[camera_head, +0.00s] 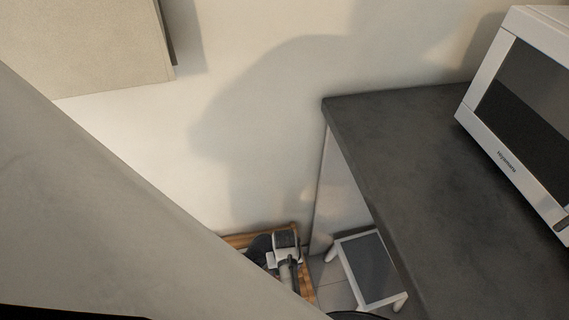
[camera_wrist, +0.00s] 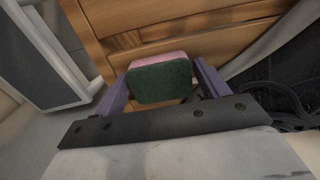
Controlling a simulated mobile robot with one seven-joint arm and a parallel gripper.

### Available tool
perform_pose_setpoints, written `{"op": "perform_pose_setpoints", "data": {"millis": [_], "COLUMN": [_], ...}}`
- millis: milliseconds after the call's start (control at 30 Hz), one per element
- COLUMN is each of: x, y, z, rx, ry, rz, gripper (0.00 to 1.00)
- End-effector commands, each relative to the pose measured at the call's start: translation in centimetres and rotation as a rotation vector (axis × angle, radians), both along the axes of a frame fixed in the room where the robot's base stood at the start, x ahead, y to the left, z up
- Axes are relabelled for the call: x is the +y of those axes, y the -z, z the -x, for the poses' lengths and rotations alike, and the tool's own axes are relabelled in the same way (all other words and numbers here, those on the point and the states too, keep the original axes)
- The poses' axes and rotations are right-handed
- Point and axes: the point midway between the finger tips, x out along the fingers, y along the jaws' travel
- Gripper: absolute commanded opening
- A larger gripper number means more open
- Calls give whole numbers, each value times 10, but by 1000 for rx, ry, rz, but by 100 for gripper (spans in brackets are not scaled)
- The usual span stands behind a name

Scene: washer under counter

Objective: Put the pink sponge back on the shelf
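The pink sponge (camera_wrist: 160,80) is in the middle of the wrist view. Its dark green scouring face points toward the camera, and a pink strip shows along its top edge. My gripper (camera_wrist: 162,72) has one purple finger at each side of the sponge and appears shut on it. A slatted wooden shelf (camera_wrist: 180,30) lies beyond the sponge; whether they touch is unclear. In the head view, the wooden shelf (camera_head: 240,240) shows low beside the wall, partly behind my arm. The sponge cannot be made out there.
A dark countertop (camera_head: 410,150) with a white microwave (camera_head: 525,110) is at the right. A white-framed stool with a grey top (camera_head: 372,266) stands beneath its edge. A beige wall cabinet (camera_head: 85,45) hangs at upper left. Dark cable-like items (camera_wrist: 285,100) lie at the right in the wrist view.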

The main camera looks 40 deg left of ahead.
Motion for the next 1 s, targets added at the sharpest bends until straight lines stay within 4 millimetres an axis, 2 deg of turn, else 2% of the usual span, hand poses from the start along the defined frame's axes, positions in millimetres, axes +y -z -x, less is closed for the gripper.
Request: {"op": "perform_pose_setpoints", "data": {"millis": [67,333,467,567,800,1000], "x": [0,0,0,0,1,1], "y": [0,-1,-10,-27,-79,-111], "z": [0,0,0,-1,-1,-1], "rx": [0,0,-1,-2,-4,-2], "ry": [0,0,0,0,1,0], "rz": [0,0,-1,-2,-3,-2], "gripper": [84,84,84,84,84,84]}}
